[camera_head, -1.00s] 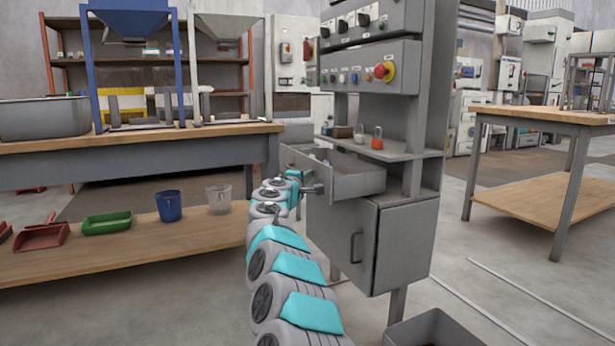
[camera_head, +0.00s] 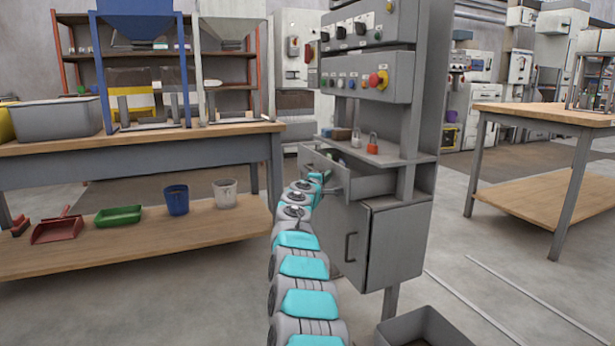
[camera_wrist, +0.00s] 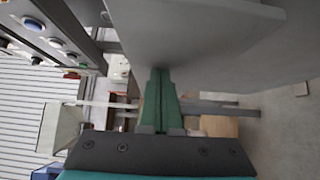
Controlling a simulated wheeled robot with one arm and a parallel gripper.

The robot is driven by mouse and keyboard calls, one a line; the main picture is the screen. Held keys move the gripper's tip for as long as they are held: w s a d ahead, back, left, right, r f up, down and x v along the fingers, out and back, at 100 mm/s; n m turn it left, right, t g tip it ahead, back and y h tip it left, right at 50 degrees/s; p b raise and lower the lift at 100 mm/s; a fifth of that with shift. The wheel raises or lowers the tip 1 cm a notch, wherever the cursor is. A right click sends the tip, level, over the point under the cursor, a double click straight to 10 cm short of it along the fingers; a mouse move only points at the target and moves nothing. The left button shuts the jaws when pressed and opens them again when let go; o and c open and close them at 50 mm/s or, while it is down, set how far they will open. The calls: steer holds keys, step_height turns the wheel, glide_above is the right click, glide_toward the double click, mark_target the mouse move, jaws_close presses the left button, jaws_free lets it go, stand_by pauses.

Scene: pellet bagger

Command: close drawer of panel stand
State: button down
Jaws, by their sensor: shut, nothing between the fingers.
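The grey panel stand (camera_head: 399,245) stands right of centre in the head view. Its drawer (camera_head: 370,186) sticks out partway above the cabinet door, with its front to the left. In the wrist view my green fingers (camera_wrist: 160,88) are shut and empty. Their tips reach a large grey panel (camera_wrist: 200,35), which looks like the drawer front. I cannot tell whether they touch it.
A red padlock (camera_head: 373,147) and small items lie on the stand's shelf (camera_head: 400,157). A grey bin (camera_head: 402,325) is on the floor by the stand. A long workbench (camera_head: 130,165) is at left and a wooden table (camera_head: 545,116) at right. Floor between is open.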

steer(key=w+d, duration=0.1)
steer(key=d, duration=0.1)
steer(key=d+p, duration=0.1)
steer(key=d, duration=0.2)
steer(key=w+d+p, duration=0.1)
steer(key=d, duration=0.2)
steer(key=shift+w+d, duration=0.15)
steer(key=shift+w, duration=0.15)
steer(key=shift+d, duration=0.2)
